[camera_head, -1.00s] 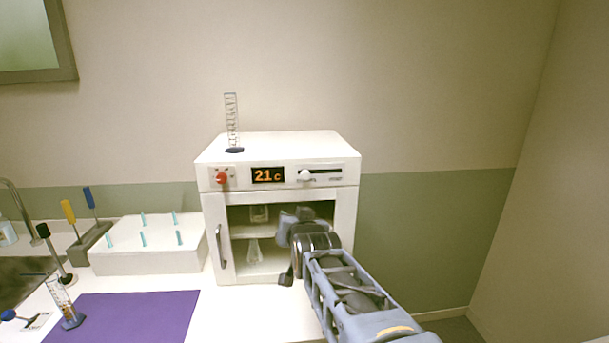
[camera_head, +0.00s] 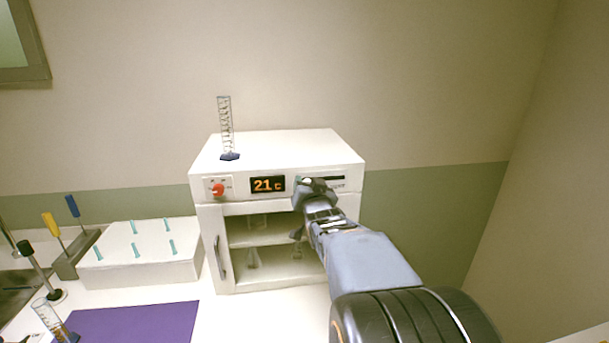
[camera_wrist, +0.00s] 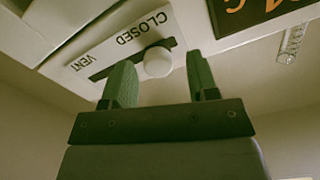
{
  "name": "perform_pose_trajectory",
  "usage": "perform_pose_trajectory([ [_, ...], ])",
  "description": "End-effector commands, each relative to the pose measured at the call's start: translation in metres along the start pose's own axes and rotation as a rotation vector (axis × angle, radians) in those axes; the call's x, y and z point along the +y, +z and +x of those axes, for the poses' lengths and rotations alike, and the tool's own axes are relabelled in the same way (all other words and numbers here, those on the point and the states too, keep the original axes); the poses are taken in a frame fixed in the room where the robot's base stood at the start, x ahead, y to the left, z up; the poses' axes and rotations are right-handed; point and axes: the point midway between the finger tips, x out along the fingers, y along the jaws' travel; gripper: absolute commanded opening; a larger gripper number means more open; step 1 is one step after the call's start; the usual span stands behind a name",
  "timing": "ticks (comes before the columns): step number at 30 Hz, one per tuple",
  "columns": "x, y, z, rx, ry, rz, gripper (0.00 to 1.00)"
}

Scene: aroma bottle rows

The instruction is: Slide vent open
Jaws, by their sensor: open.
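The vent slider is a round white knob (camera_wrist: 158,62) on a dark slot (camera_wrist: 105,70) in the oven's front panel. In the wrist view the panel appears upside down, with "CLOSED" and "VENT" printed beside the slot. The knob sits at the "CLOSED" end. My gripper (camera_wrist: 160,72) is open, and the knob shows between its two green fingertips, with a gap on each side. Whether either finger touches it I cannot tell.
The white oven (camera_head: 270,150) has an orange "21 c" display (camera_head: 268,184), a red knob (camera_head: 217,189) and a door handle (camera_head: 221,258). A graduated cylinder (camera_head: 227,130) stands on top. A white rack (camera_head: 140,262) and purple mat (camera_head: 135,322) lie left.

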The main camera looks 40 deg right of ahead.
Motion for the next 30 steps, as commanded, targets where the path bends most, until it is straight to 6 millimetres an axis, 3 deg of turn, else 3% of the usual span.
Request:
perform_pose_trajectory([
  [16, 0.0052, -0.0011, 0.0082, 0.001, 0.003, 0.0, 0.54],
  [30, 0.0034, -0.0006, 0.0079, -0.001, 0.0, 0.0, 0.1],
])
